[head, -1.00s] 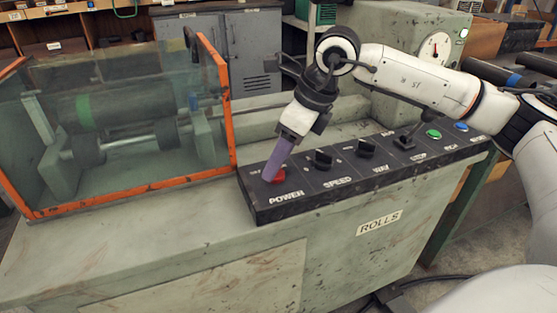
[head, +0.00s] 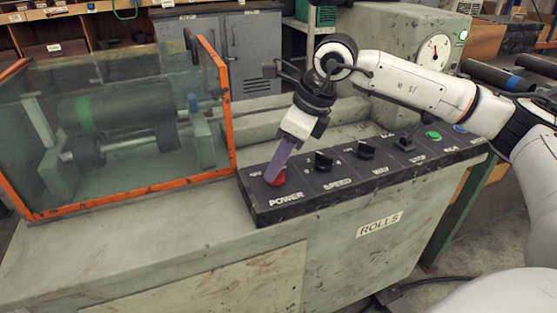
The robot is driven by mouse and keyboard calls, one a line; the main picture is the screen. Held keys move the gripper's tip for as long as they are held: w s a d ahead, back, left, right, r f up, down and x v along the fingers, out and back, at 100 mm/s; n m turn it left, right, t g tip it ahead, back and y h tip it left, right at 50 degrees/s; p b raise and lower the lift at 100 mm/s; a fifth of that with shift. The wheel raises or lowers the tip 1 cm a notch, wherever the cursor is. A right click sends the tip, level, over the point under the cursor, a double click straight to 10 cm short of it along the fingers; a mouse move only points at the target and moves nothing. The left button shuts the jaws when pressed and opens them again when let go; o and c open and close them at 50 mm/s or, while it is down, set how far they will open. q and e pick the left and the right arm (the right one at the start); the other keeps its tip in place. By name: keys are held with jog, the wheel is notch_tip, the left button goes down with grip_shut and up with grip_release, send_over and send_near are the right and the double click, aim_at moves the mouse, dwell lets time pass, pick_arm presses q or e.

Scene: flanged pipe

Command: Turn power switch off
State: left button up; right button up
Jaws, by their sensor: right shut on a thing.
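The red power switch (head: 279,181) sits at the left end of the black control panel (head: 320,197), above the label POWER. My right gripper (head: 272,177) comes down from above with its purple fingers at the red switch. The fingers are shut on the switch and cover part of it. My left gripper is not in the head view.
Black SPEED (head: 323,160) and WAY (head: 366,150) knobs and a green button (head: 433,135) stand along the panel to the right. An orange-framed clear guard (head: 221,110) covers the rollers on the left. The machine top before the guard is clear.

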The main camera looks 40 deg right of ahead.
jog(key=n+y+p, duration=0.1)
jog(key=n, duration=0.2)
jog(key=shift+w+r+n+g, duration=0.1)
jog(key=shift+w+n+g, duration=0.05)
jog(key=shift+n+g, duration=0.25)
jog(key=n+p, duration=0.1)
jog(key=n+g, duration=0.1)
jog(key=n, duration=0.1)
jog(key=shift+w+d+n+y+p, duration=0.1)
jog(key=shift+w+n+y+p, duration=0.05)
jog(key=shift+n+y+p, duration=0.2)
jog(key=n+g+p, duration=0.1)
jog(key=n, duration=0.1)
jog(key=shift+n, duration=0.35)
jog(key=n+g, duration=0.1)
jog(key=n, duration=0.2)
jog(key=shift+w+g+p, duration=0.2)
jog(key=shift+g+p, duration=0.1)
jog(key=shift+g, duration=0.1)
jog(key=shift+w+n+g, duration=0.1)
jog(key=shift+n+g, duration=0.5)
jog(key=shift+n, duration=1.3)
jog(key=o, duration=1.1)
